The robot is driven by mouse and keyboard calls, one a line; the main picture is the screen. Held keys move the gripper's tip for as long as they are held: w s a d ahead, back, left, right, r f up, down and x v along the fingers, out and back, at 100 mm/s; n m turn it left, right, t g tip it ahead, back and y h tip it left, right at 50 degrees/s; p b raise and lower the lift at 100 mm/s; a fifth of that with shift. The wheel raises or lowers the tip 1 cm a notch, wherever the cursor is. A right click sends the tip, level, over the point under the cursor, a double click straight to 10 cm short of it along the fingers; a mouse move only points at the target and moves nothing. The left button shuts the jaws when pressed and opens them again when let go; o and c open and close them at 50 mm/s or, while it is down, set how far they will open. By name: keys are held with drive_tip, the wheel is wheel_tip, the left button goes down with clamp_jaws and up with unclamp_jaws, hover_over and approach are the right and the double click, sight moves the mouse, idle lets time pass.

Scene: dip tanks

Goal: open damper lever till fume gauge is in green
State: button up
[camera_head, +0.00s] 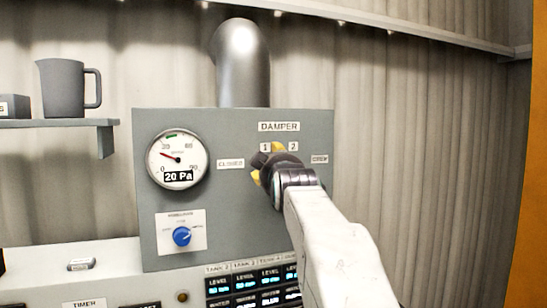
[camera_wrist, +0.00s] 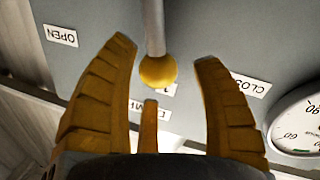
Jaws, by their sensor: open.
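The damper lever shows in the wrist view as a grey rod (camera_wrist: 153,25) with a yellow ball knob (camera_wrist: 158,71). The knob sits between the spread yellow fingers of my gripper (camera_wrist: 165,52), with space on both sides. My gripper (camera_head: 266,163) is open at the panel under the DAMPER label in the head view, where it hides the lever. The fume gauge (camera_head: 178,158) reads 20 Pa; its red needle points left, below the short green band at the top of the dial. The CLOSED label (camera_head: 230,163) is left of my gripper, the OPEN label (camera_head: 319,159) right.
The grey panel (camera_head: 200,122) also carries a blue knob (camera_head: 181,236). A duct pipe (camera_head: 243,65) rises behind it. A shelf (camera_head: 60,123) with a grey jug (camera_head: 63,88) is at the left. Tank displays (camera_head: 246,284) lie below the panel.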

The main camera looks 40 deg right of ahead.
drive_tip(key=shift+x, duration=0.85)
drive_tip(key=shift+o, duration=0.3)
clamp_jaws()
